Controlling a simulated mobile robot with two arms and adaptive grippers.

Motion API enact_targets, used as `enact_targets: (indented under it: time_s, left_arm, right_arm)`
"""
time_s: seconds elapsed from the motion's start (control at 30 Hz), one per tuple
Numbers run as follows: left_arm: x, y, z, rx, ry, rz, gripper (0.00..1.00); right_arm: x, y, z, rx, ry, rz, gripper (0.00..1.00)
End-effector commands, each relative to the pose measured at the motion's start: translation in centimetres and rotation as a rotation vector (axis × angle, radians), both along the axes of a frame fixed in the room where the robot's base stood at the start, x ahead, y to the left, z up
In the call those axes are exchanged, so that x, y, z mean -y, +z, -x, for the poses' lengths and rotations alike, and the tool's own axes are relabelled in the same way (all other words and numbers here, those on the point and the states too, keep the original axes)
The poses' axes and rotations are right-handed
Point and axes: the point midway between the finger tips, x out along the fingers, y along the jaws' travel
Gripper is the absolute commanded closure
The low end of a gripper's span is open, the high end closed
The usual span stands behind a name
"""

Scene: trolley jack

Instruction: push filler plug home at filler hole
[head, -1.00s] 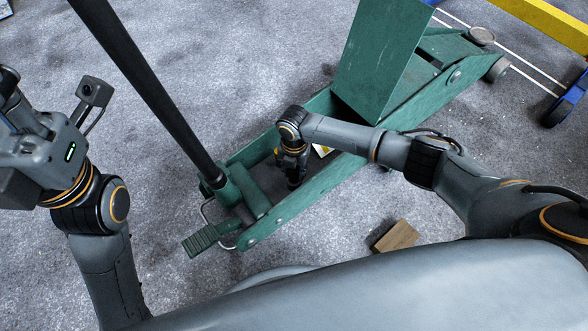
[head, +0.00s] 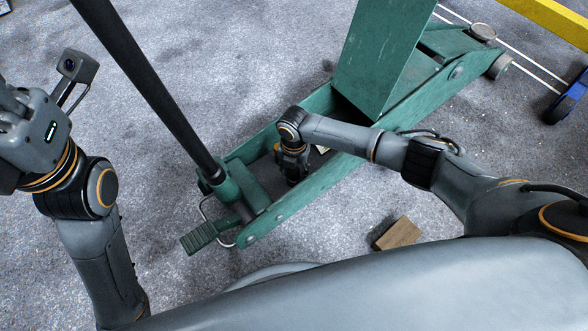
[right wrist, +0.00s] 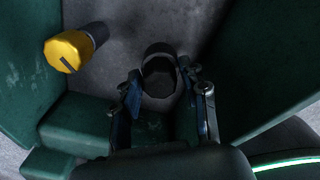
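The green trolley jack (head: 330,170) stands on the grey floor. My right gripper (head: 293,180) points down between the jack's side plates, just ahead of the handle socket. In the right wrist view its two fingers (right wrist: 163,88) stand apart on either side of a dark round piece in a grey rim (right wrist: 160,78), apparently the filler plug at the filler hole. The fingertips lie close to its sides; whether they press on it, and how deep the plug sits, I cannot tell. My left gripper (head: 28,125) is at the left edge, its fingers not clearly shown.
A yellow knob (right wrist: 68,50) on a dark stem is close to the right gripper. The black handle (head: 150,90) rises at the left, above a green pedal (head: 200,236). A wooden block (head: 398,233) lies on the floor. A yellow and blue frame (head: 562,18) stands at upper right.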

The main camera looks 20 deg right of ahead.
Motion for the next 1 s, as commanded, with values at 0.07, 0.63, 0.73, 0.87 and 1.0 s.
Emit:
enact_targets:
  time_s: [0.07,0.63,0.73,0.87,1.0]
  left_arm:
    - [0.0,0.0,0.0,0.001,0.000,0.000,0.60]
    - [-0.1,-0.1,0.1,0.000,0.000,0.002,0.60]
    - [-0.1,-0.1,0.0,0.000,0.000,0.003,0.60]
    - [-0.1,-0.1,0.0,0.000,0.000,0.003,0.60]
    - [-0.1,-0.1,0.0,0.000,0.000,0.003,0.60]
  right_arm:
    - [0.0,0.0,0.0,-0.001,0.000,0.001,0.42]
    - [0.0,4.1,-0.1,0.003,0.002,-0.001,0.42]
    - [0.1,6.4,-0.1,0.004,0.002,0.000,0.42]
    - [0.0,9.0,0.0,0.003,0.001,-0.001,0.42]
    - [0.0,10.9,0.0,0.001,0.001,0.000,0.42]
